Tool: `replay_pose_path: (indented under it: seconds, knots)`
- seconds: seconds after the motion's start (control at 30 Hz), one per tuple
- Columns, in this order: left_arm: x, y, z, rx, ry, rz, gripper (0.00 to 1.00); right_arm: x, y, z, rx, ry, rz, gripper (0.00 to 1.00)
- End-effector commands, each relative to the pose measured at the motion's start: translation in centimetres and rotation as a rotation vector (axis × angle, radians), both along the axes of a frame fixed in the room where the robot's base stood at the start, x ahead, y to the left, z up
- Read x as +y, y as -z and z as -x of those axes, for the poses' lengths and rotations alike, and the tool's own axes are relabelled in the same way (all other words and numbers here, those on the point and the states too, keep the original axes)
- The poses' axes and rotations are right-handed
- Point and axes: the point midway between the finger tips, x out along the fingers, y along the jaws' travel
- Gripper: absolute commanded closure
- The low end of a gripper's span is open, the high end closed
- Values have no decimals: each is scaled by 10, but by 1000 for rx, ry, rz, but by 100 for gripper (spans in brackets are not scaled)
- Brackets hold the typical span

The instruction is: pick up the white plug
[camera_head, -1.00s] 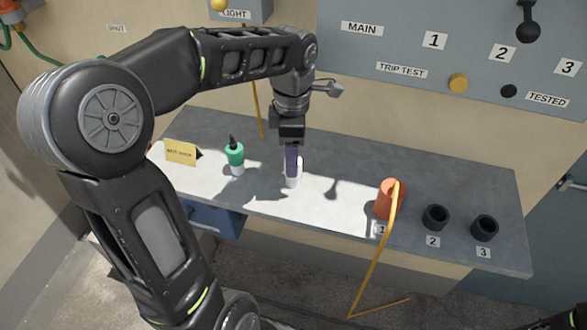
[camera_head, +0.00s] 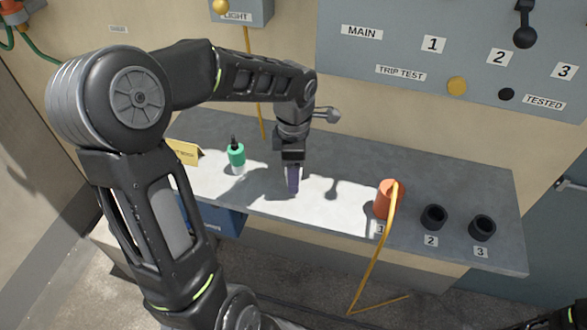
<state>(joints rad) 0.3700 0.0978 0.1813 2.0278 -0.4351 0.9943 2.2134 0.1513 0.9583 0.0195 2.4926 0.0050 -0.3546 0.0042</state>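My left gripper (camera_head: 292,181) points down over the brightly lit part of the bench (camera_head: 330,205), with its purple finger close to the surface. From this angle I cannot tell whether its fingers are apart or closed. I cannot make out the white plug clearly; the gripper and the bright white patch of bench around it leave no distinct outline. My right gripper is not in view; only a dark piece of my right arm shows at the bottom right corner.
An orange plug (camera_head: 385,199) with a yellow cable sits at socket 1. Empty black sockets 2 (camera_head: 433,217) and 3 (camera_head: 482,228) are farther right. A yellow sign (camera_head: 184,151) is partly hidden by my arm.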

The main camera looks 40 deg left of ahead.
Motion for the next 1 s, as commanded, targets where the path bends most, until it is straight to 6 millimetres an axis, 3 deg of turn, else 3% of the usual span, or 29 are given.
replay_pose_path:
  seconds: [0.43,1.0]
  knots:
    - [0,0,0,0,-1,0,39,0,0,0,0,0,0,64]
    - [0,0,0,0,-1,0,86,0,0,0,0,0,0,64]
